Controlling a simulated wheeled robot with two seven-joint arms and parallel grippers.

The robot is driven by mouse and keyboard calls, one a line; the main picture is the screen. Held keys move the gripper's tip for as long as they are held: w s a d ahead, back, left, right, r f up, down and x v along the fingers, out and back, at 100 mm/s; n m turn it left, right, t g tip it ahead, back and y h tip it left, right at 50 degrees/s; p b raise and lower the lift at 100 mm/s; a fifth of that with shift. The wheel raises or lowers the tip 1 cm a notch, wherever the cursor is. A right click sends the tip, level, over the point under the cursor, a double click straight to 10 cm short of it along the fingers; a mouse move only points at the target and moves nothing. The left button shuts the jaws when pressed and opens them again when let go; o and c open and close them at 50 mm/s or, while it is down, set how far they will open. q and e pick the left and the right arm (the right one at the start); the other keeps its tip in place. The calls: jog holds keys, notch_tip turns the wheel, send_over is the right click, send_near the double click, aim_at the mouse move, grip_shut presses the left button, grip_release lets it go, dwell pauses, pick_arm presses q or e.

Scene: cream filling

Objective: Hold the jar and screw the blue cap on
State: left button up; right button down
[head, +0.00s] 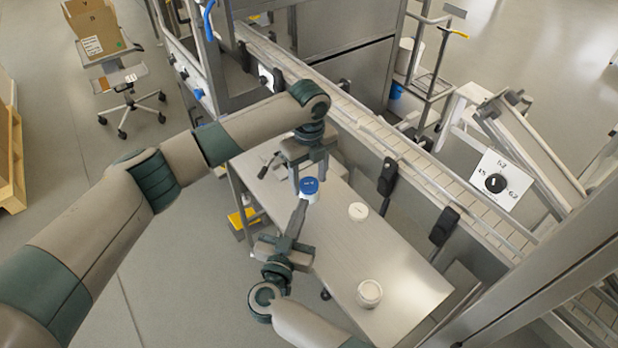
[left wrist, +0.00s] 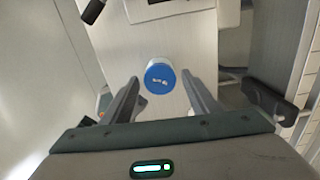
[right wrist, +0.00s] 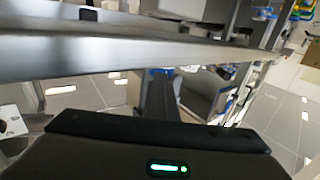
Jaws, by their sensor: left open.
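The blue cap (head: 309,186) sits on top of a small white jar (head: 309,200) on the steel table. The left wrist view shows the blue cap (left wrist: 160,77) from above, between and beyond the fingertips. I cannot tell how tightly it is seated. My left gripper (head: 309,178) is open above the cap, its fingers pointing down on either side. My right gripper (head: 301,207) reaches in level from the front, its tips at the jar. In the right wrist view its dark fingers (right wrist: 158,95) look close together, with a bit of blue past them; the jar's body is hidden there.
Two other white-lidded jars stand on the steel table (head: 405,270): one (head: 358,212) right of the blue-capped jar, another (head: 369,293) near the front. A conveyor (head: 410,165) runs along the back. A yellow bin (head: 244,217) lies below the table's left side.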

pick_arm(q)
jog(key=n, duration=0.5)
jog(key=shift+n, duration=0.3)
jog(key=shift+n, duration=0.3)
jog(key=n, duration=0.3)
jog(key=shift+s+d, duration=0.1)
jog(key=shift+n, duration=1)
grip_shut()
jog(key=m, duration=0.4)
jog(key=shift+m, duration=0.9)
